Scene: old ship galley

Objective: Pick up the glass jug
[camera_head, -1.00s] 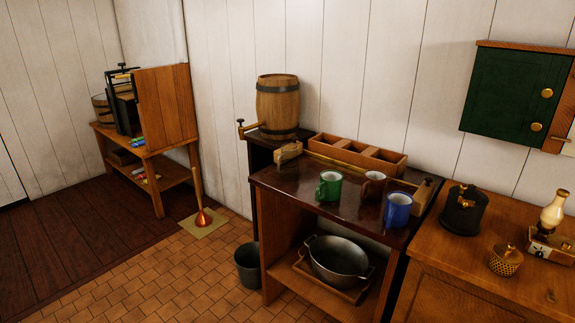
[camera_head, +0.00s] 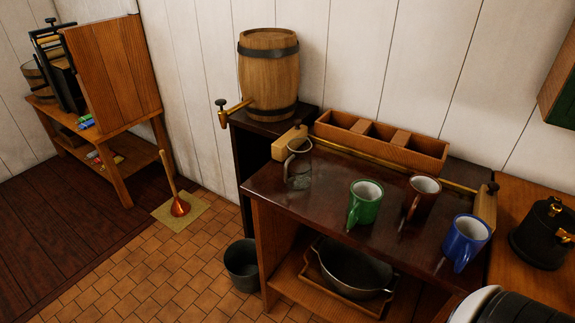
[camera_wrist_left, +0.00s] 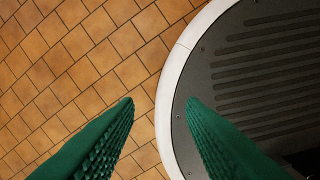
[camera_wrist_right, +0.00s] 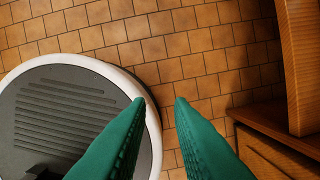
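A clear glass jug (camera_head: 298,168) with a handle stands upright at the far left corner of the dark shiny tabletop (camera_head: 310,205) in the head view. It is see-through and hard to make out against the dark top. My left gripper (camera_wrist_left: 160,101) is open and empty above the tiled floor and my round base in the left wrist view. My right gripper (camera_wrist_right: 160,100) is open and empty in the right wrist view, also over the floor. Neither gripper shows in the head view, and the jug shows in neither wrist view.
Green (camera_head: 365,203), brown (camera_head: 422,197) and blue (camera_head: 465,241) mugs stand right of the jug. Behind are a wooden block (camera_head: 289,143), a brass rail, a divided wooden box (camera_head: 382,143) and a barrel (camera_head: 268,75) with a tap. A bucket (camera_head: 241,265) stands on the floor.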

